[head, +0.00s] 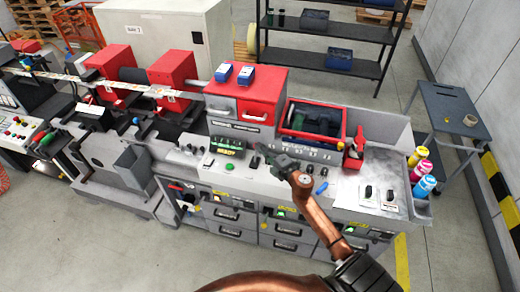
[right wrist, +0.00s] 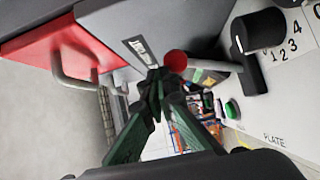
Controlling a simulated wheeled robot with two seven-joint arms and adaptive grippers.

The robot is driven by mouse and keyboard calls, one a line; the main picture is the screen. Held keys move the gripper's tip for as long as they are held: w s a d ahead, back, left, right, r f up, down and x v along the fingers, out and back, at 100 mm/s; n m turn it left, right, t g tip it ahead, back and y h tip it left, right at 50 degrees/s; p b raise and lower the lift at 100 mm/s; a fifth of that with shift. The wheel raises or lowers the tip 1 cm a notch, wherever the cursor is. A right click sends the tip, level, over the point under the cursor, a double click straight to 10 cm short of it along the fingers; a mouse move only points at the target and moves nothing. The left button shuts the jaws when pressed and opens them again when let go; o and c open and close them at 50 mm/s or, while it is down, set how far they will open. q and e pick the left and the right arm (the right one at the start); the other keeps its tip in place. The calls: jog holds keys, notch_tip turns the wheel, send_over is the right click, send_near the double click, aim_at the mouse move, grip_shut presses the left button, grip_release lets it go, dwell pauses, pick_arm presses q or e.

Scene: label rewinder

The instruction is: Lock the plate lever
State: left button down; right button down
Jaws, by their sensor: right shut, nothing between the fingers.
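In the right wrist view, a lever with a round red knob (right wrist: 176,61) and a short grey rod sticks out from the light control panel. The word PLATE is printed on that panel (right wrist: 275,141), so this may be the plate lever. My right gripper (right wrist: 154,82) is shut and empty, with its fingertips just below and left of the red knob; I cannot tell whether they touch it. In the head view, my right gripper (head: 262,151) is over the machine's console, and the lever cannot be made out there. My left gripper is not in view.
A black rotary knob (right wrist: 258,35) with a numbered scale and a green button (right wrist: 232,108) are close to the lever. A red drawer front with a metal handle (right wrist: 75,65) is at the left. In the head view, a red cabinet (head: 250,95) stands behind the gripper.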

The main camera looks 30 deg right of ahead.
dwell(0.3)
jog(key=s+r+p, duration=0.1)
jog(key=s+r, duration=0.4)
jog(key=s, duration=0.7)
jog(key=shift+a+r+p, duration=0.2)
jog(key=shift+p, duration=0.1)
